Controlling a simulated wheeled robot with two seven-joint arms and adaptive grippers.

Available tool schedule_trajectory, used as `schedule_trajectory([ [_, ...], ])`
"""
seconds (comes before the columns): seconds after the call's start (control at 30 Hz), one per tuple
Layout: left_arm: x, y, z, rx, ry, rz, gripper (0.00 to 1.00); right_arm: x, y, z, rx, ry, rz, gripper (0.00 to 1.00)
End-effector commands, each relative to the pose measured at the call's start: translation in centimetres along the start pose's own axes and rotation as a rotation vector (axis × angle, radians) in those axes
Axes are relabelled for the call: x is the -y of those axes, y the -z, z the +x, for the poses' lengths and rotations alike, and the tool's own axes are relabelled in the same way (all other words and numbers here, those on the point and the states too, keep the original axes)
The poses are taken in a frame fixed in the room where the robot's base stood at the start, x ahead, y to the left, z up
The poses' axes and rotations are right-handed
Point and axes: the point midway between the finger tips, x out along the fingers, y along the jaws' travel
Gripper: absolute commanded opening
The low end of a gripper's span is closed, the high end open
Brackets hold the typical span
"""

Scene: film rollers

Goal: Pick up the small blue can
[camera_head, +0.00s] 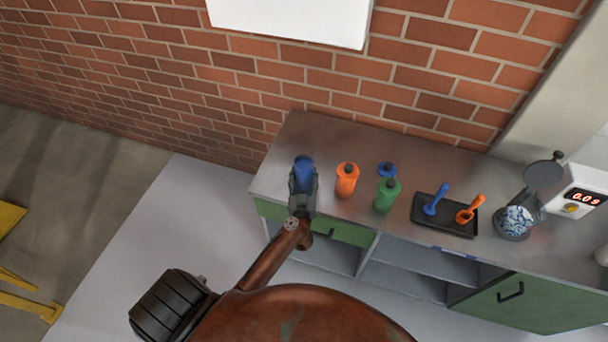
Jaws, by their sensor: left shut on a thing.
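The small blue can (304,166) is at the left end of the grey counter (322,136). My left gripper (303,178) reaches it from the front and is shut on it. The gripper hides the lower part of the can, so I cannot tell whether the can touches the counter. My right gripper is not in view.
An orange bottle (346,181) stands close to the right of the can. A black tray (420,213) holds a blue scoop (437,198) and an orange scoop (471,209). A brick wall (330,75) rises behind.

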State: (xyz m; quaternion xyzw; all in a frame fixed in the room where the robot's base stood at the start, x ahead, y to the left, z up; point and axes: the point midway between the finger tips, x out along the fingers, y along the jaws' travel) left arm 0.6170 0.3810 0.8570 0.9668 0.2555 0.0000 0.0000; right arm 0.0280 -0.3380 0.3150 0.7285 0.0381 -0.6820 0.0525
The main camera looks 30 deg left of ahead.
Motion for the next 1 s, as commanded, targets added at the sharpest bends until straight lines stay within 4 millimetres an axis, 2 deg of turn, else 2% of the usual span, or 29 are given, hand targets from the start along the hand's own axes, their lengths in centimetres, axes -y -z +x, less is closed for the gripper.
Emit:
schedule_trajectory([
  [0.2,-0.1,0.1,0.0,-0.002,-0.001,-0.001,0.09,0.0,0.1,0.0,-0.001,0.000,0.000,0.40],
  [0.57,0.0,0.7,0.0,-0.003,-0.001,0.000,0.09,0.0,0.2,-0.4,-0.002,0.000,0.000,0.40],
  [0.67,0.0,1.6,0.1,-0.005,-0.001,-0.001,0.09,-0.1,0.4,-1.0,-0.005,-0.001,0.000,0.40],
  [0.83,0.0,4.2,-0.1,-0.006,-0.001,0.000,0.09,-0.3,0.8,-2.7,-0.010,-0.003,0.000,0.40],
  [1.0,0.8,7.7,-3.1,-0.005,-0.002,-0.002,0.09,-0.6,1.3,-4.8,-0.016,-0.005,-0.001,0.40],
])
